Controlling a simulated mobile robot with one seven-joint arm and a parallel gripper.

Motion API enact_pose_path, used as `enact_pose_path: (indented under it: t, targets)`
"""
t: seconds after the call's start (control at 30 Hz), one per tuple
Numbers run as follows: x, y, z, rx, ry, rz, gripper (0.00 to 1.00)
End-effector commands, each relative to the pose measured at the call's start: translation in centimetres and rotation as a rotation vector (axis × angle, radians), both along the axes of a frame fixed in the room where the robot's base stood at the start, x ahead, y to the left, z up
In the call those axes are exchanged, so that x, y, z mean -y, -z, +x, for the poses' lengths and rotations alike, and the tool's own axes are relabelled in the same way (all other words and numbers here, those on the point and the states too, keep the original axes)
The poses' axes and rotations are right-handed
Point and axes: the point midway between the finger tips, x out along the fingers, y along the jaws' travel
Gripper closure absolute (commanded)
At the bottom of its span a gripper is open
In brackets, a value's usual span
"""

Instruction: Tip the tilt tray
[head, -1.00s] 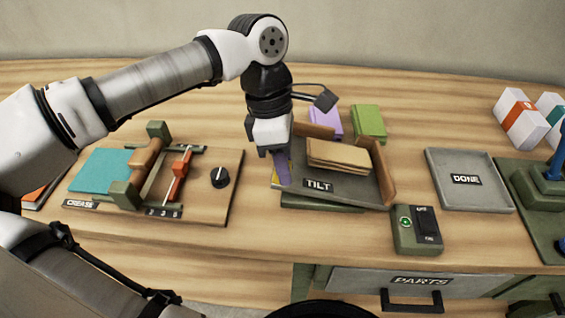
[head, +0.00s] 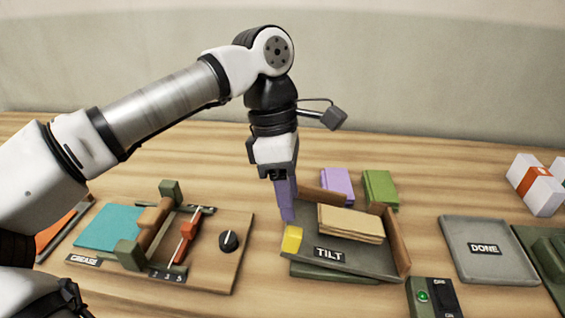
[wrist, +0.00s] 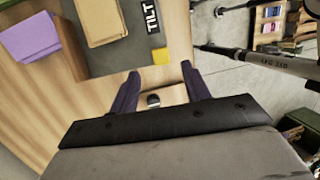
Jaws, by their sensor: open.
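The tilt tray (head: 372,262) is a dark grey plate with a TILT label and wooden rails at its back and right. It sits above a green base (head: 335,272); I cannot tell its exact slope. A stack of tan sheets (head: 350,222) lies on it near the right rail. A yellow patch (head: 292,240) marks its front left corner. My gripper (head: 287,218) points down at the tray's left side, just above the yellow patch. In the wrist view my gripper (wrist: 160,68) is open and empty, its purple fingers apart beside the tray's edge (wrist: 180,35) and yellow patch (wrist: 160,56).
The crease board (head: 225,270) with its red slider and knob stands left. A purple block (head: 337,184) and green block (head: 380,188) lie behind the tray. The DONE tray (head: 485,270) is right and empty. A switch box (head: 432,297) stands in front.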

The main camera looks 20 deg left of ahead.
Motion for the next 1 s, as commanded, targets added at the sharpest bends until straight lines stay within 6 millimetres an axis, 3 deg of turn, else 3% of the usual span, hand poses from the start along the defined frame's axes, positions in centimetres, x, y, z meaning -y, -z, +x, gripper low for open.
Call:
enact_pose_path:
  t: [0.2, 0.33, 1.0]
  targets:
    - [-1.0, -4.1, 0.6, 0.001, 0.001, 0.000, 0.53]
    - [-1.4, -5.6, 0.8, 0.001, 0.000, 0.000, 0.53]
    - [-1.5, -6.2, 0.8, -0.001, 0.000, 0.000, 0.53]
